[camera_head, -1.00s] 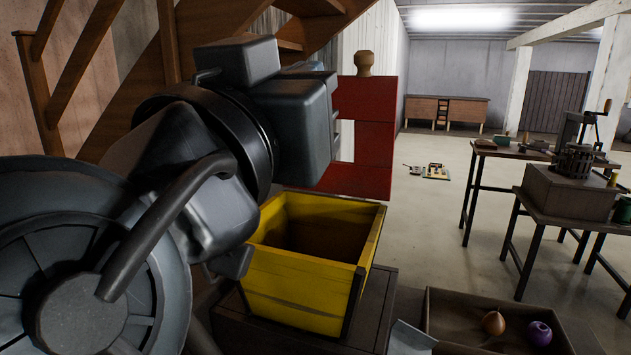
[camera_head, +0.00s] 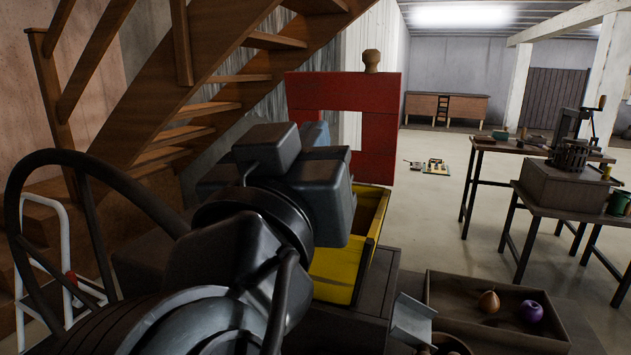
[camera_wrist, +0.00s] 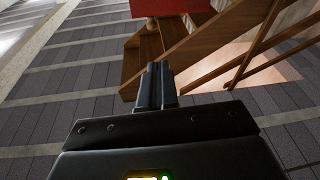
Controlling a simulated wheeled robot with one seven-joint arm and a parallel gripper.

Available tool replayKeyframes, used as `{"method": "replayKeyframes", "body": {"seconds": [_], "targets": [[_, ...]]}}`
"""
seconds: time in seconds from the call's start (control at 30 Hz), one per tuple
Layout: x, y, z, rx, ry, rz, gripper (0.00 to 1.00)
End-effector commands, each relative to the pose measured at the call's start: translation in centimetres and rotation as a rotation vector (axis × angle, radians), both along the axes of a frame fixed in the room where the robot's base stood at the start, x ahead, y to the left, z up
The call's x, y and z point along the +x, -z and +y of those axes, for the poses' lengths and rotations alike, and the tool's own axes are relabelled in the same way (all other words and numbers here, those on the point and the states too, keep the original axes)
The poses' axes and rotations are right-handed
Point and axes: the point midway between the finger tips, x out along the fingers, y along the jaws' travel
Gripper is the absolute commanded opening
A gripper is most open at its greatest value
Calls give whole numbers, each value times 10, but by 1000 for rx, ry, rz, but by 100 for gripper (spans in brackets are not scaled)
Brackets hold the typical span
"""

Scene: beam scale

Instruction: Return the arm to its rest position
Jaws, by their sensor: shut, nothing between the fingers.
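My gripper (camera_wrist: 157,88) shows in the wrist view with its two fingers together and nothing between them. Beyond the fingers the wrist view holds only ceiling boards, the wooden stairs and a bit of red. In the head view my arm fills the lower left and middle, in front of the yellow bin (camera_head: 339,267), and hides much of it. The gripper's fingers cannot be made out in the head view.
A red frame (camera_head: 377,97) with a wooden knob stands behind the yellow bin. A tray (camera_head: 452,282) at lower right holds a brown onion-like item (camera_head: 489,301) and a purple one (camera_head: 530,312). Wooden stairs (camera_head: 150,85) rise at left. Tables stand at right, with open floor between.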

Motion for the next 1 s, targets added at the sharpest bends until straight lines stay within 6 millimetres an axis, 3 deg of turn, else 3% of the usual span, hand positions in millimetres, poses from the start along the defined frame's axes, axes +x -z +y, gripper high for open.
{"method": "replayKeyframes", "body": {"seconds": [0.27, 0.47, 0.7, 1.0], "targets": [[6, 74, -17, -100, -77, 88, 0], [-5, 155, -41, -172, -173, 186, 0], [-44, 240, -77, -194, -278, 293, 0], [-122, 314, -123, -137, -367, 396, 0]]}}
